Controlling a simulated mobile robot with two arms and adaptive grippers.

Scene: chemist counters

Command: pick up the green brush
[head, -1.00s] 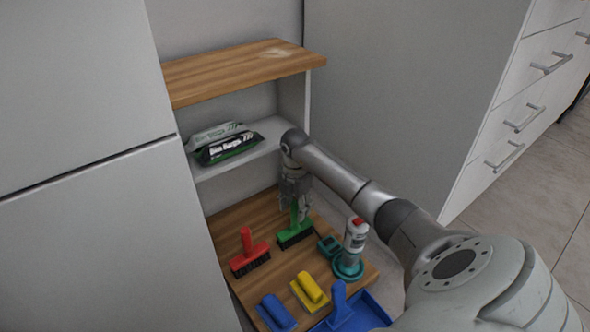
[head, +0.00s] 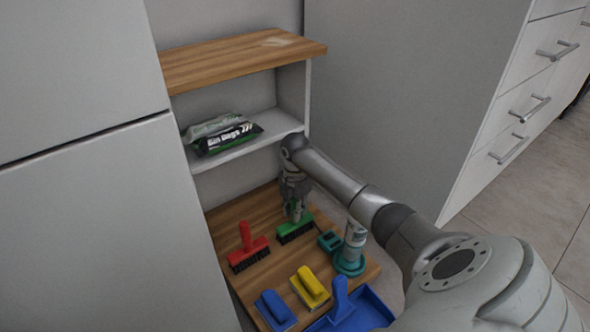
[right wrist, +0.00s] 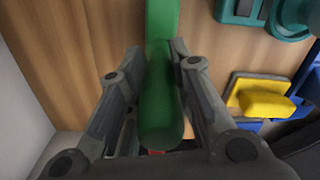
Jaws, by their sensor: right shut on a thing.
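The green brush (head: 295,228) stands bristles down on the low wooden shelf board, towards its back. My right gripper (head: 294,213) reaches down onto it from above and hides most of its handle. In the right wrist view the thick green handle (right wrist: 160,105) runs between the two grey fingers of my right gripper (right wrist: 158,65), which is shut on it. The bristles still appear to be at the board; I cannot tell any gap beneath them. My left gripper is not in view.
A red brush (head: 247,252) stands left on the wooden board (head: 232,222). Yellow (head: 310,287) and blue (head: 275,310) scrubbers, a blue dustpan (head: 365,312) and a spray bottle (head: 354,240) stand near. A shelf with bin bags (head: 222,135) is above. Cabinets flank both sides.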

